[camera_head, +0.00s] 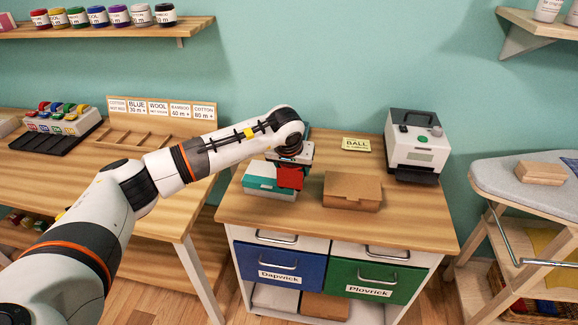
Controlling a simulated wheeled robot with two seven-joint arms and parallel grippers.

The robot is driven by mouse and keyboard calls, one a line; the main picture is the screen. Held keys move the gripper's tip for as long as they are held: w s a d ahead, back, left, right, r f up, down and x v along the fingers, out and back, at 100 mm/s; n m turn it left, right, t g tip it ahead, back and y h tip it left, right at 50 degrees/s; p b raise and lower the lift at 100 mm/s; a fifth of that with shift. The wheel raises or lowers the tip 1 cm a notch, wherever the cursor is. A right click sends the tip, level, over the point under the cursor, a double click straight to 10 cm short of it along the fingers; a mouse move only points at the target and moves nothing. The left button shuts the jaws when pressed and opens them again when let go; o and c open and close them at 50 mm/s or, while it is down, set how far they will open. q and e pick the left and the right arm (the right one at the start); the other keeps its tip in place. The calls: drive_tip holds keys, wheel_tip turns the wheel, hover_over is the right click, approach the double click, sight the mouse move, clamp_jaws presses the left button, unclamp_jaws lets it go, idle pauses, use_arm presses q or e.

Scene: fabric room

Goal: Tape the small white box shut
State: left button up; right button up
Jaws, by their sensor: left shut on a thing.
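The small white box (266,190) stands on the wooden top of the drawer cabinet, with a teal top surface (258,169). My left gripper (291,163) is above the box's right end, pointing down. It is shut on a red object (290,178), which may be a tape dispenser. The red object hides part of the box's right side, and I cannot tell whether it touches the box. No tape can be made out on the box. My right gripper is not in view.
A brown cardboard box (352,191) sits close to the right. A white machine (417,145) and a "BALL" sign (356,145) stand at the back. The cabinet top's front strip (330,228) is clear. An ironing board (500,178) is at the right.

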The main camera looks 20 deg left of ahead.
use_arm(q)
drive_tip(key=shift+r+p, duration=1.8)
drive_tip(key=shift+r, duration=1.2)
